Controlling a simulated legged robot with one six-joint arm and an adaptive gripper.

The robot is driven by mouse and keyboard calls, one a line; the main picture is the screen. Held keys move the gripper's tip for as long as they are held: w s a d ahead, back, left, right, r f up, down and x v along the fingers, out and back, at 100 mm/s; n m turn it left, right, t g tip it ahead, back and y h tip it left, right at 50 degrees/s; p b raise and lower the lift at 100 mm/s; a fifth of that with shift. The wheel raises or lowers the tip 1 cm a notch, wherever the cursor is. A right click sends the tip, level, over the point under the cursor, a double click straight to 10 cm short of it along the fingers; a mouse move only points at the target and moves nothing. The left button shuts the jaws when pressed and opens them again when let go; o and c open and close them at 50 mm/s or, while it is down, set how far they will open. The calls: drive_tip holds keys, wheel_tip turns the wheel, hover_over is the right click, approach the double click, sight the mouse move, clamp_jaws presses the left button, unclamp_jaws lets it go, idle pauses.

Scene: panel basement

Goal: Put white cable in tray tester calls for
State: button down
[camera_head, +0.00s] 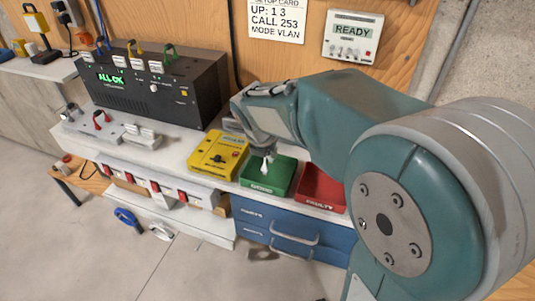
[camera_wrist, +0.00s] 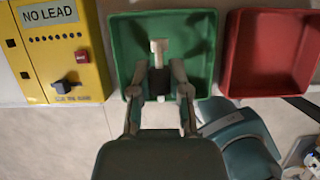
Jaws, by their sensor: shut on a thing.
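My gripper (camera_head: 264,148) is over the green tray (camera_head: 250,186), which is labelled GOOD. It is shut on the white cable (camera_head: 266,166), whose pale end points down toward the tray. In the wrist view the fingers (camera_wrist: 159,92) close around a dark part, with the white cable end (camera_wrist: 159,46) showing beyond them over the green tray (camera_wrist: 205,60). I cannot tell whether the cable touches the tray floor. The red tray (camera_head: 321,190), labelled FAULTY, stands to the right and looks empty. The yellow tester (camera_wrist: 55,60) left of the green tray reads NO LEAD.
A black unit (camera_head: 155,90) showing ALL OK stands on the bench at the left, with coloured cables on top. A READY panel (camera_head: 353,36) and a setup card (camera_head: 277,20) hang on the wall. Blue drawers (camera_head: 275,222) are below the trays.

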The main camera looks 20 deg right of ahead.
sight(268, 158)
drive_tip(key=shift+f, duration=0.55)
drive_tip(key=shift+d+f, duration=0.1)
drive_tip(key=shift+d, duration=0.15)
drive_tip(key=shift+a+f, duration=0.1)
drive_tip(key=shift+f, duration=0.3)
drive_tip(key=shift+f, duration=0.2)
drive_tip(key=c, duration=0.6)
unclamp_jaws()
